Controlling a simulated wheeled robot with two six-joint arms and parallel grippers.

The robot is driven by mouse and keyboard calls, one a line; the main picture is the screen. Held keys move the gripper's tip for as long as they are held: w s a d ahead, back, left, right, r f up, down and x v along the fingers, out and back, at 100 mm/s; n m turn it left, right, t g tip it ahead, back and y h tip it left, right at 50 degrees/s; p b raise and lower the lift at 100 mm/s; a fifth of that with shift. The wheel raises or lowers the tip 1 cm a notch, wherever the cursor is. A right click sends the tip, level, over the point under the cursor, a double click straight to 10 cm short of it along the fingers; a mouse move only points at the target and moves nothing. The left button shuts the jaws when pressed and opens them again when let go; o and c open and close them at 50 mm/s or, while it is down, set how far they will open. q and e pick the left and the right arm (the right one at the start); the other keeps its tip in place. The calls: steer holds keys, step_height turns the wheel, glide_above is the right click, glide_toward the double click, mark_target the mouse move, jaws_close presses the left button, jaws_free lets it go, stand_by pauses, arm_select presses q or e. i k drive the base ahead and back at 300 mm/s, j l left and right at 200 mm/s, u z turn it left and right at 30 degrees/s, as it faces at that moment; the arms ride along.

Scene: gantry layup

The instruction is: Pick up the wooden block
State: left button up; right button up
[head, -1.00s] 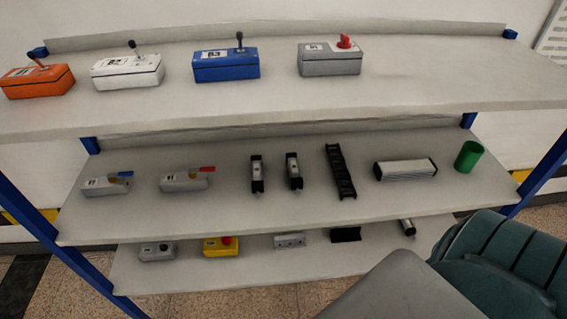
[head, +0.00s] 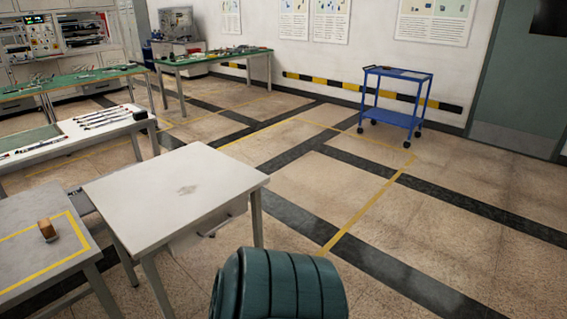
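A small brown wooden block (head: 47,230) stands on a grey table (head: 30,262) at the lower left of the head view. It is inside a yellow taped outline on the tabletop. Neither of my grippers shows in the view, and nothing holds the block.
A bare white table (head: 150,190) stands just right of the block's table. Green-topped benches (head: 215,58) stand behind, and a blue cart (head: 394,98) is at the back right. The tiled floor on the right is clear.

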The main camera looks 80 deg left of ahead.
mark_target(46, 227)
steer(key=u, duration=4.3)
steer(key=i+l, duration=0.35)
steer(key=l, duration=0.15)
steer(key=i+u, duration=0.05)
